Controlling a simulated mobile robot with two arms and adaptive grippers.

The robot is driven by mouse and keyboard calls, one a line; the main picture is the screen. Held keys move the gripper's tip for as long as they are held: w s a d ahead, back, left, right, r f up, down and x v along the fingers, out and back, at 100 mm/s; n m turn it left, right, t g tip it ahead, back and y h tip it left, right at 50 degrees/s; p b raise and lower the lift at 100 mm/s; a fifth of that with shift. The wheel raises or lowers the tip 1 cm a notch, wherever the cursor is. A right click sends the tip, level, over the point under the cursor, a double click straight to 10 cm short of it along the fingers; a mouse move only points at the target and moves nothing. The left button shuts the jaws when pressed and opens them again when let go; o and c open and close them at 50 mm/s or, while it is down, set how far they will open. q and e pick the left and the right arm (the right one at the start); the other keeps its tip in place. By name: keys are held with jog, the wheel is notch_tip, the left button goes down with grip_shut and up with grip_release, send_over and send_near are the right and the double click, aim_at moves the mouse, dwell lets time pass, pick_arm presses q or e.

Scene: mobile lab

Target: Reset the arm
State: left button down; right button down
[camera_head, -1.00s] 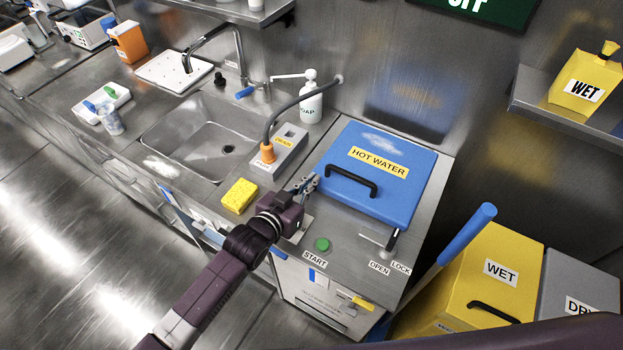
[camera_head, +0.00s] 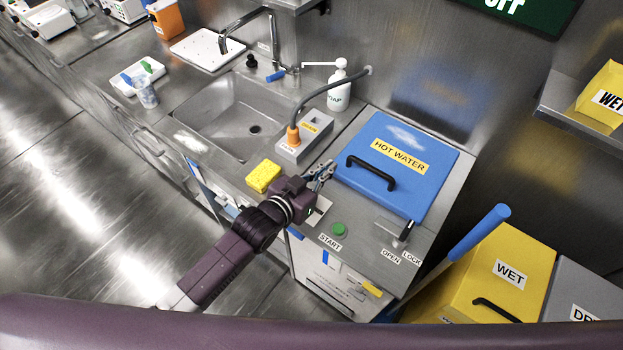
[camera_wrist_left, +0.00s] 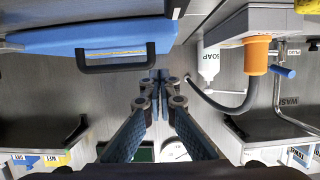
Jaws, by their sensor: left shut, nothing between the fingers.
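My left gripper (camera_head: 326,170) is over the counter, just left of the blue hot water lid (camera_head: 378,188) with its black handle. Its fingers are shut and empty. In the left wrist view the closed fingers (camera_wrist_left: 160,76) point away between the lid (camera_wrist_left: 90,36) and the grey drain block with an orange fitting (camera_wrist_left: 256,58). The fingers look apart from the lid and the handle. My left arm reaches in from the lower left, past the yellow sponge (camera_head: 263,176). My right gripper is not in view.
A sink (camera_head: 235,115) with a faucet lies behind and left of the gripper, with a soap bottle (camera_head: 339,92) near it. A green start button (camera_head: 338,229) is in front. A yellow wet bin (camera_head: 497,270) stands at the right. Open floor lies at the left.

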pick_arm(q)
jog(key=b+v, duration=0.1)
jog(key=v, duration=0.6)
jog(key=shift+a, duration=0.15)
jog(key=shift+f, duration=0.2)
